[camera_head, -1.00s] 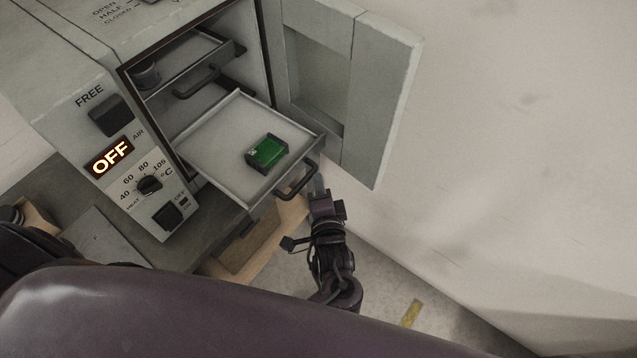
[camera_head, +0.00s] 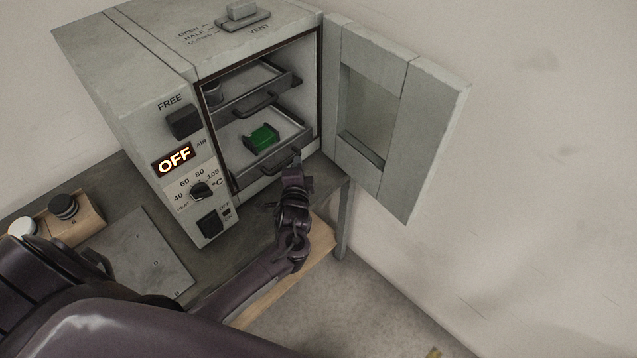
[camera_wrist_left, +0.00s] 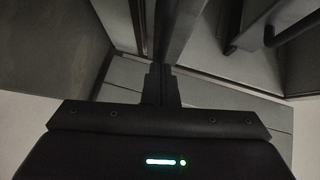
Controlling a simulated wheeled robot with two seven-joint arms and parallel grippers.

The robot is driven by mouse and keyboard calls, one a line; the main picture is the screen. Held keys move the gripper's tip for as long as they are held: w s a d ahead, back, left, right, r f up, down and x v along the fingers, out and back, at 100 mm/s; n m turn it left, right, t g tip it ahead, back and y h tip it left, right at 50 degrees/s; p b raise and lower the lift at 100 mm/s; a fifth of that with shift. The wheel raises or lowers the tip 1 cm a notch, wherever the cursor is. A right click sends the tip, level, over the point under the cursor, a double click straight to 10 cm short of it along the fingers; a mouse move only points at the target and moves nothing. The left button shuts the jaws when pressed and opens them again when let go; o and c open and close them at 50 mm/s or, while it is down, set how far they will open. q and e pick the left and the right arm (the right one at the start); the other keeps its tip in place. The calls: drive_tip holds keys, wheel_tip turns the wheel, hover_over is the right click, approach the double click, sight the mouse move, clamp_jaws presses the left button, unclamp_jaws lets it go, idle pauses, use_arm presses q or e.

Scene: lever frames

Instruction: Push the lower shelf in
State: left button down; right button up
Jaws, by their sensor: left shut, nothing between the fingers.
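The lower shelf (camera_head: 290,131) is a grey tray with a dark front handle, mostly inside the open oven (camera_head: 157,60). A green object in a dark holder (camera_head: 262,138) lies on it. My left gripper (camera_head: 296,162) is shut and empty at the right end of the shelf's front, by the handle. Contact with the shelf front cannot be told. In the left wrist view the shut fingers (camera_wrist_left: 160,84) point at a dark upright edge, with a dark handle (camera_wrist_left: 290,22) at upper right. My right gripper is not in view.
The oven door (camera_head: 405,120) stands open on the right, close to my gripper. The upper shelf (camera_head: 250,83) sits above the lower one. The control panel (camera_head: 198,165) reads OFF. Two round-topped items (camera_head: 62,206) stand on the bench at left.

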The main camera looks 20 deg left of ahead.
sight(281, 154)
use_arm(q)
drive_tip(key=a, duration=0.2)
drive_tip(key=w+a, duration=0.1)
drive_tip(key=a, duration=0.1)
drive_tip(key=w+a, duration=0.1)
drive_tip(key=a, duration=0.1)
drive_tip(key=shift+w+a+b, duration=0.1)
drive_tip(key=shift+b, duration=0.3)
drive_tip(key=shift+w+a, duration=0.25)
drive_tip(key=shift+a, duration=0.4)
drive_tip(key=shift+a+r, duration=0.15)
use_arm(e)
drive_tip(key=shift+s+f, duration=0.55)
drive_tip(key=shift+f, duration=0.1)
use_arm(q)
drive_tip(key=shift+a, duration=0.1)
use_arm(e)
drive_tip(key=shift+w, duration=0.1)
use_arm(q)
drive_tip(key=shift+r, duration=0.1)
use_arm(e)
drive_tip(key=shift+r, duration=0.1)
